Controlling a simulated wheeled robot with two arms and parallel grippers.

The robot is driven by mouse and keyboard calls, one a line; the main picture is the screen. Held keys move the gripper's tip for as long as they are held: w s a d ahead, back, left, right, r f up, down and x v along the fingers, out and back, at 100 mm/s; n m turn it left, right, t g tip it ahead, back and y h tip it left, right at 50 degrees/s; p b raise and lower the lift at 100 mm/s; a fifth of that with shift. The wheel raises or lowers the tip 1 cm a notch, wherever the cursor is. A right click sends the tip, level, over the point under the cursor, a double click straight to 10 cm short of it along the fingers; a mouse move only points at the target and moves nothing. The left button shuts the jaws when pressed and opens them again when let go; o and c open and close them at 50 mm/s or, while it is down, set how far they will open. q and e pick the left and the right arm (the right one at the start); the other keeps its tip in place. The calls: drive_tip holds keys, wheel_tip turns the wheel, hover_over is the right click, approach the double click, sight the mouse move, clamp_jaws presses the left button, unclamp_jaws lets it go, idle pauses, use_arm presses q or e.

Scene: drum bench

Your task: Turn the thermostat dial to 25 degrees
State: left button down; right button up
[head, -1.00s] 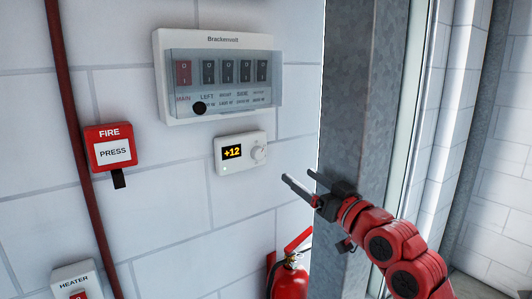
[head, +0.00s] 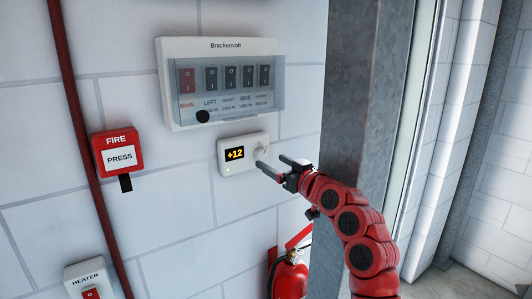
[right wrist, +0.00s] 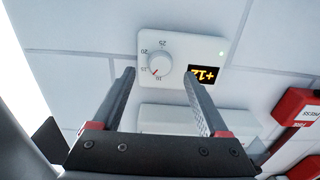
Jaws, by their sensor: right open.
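The white thermostat (head: 226,157) is on the wall below the breaker box, and its display reads +12. In the right wrist view the thermostat (right wrist: 185,45) appears upside down. Its round dial (right wrist: 159,63) has a red mark near the low end of the scale; 20 and 25 are printed around it. My right gripper (head: 270,164) is open and empty, just to the right of and in front of the thermostat. In the right wrist view the dial shows beyond the two fingers (right wrist: 158,80), apart from them. The left gripper is not in view.
A breaker box (head: 219,120) with a clear cover hangs above the thermostat. A red fire button (head: 118,140) and a heater switch (head: 85,277) are on the left. A grey steel post (head: 367,100) stands close on the right. A fire extinguisher (head: 290,278) is below.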

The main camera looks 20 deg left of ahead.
sight(262, 157)
drive_tip(key=shift+p+x, duration=0.5)
drive_tip(key=shift+x, duration=1.6)
drive_tip(key=shift+c, duration=0.3)
clamp_jaws()
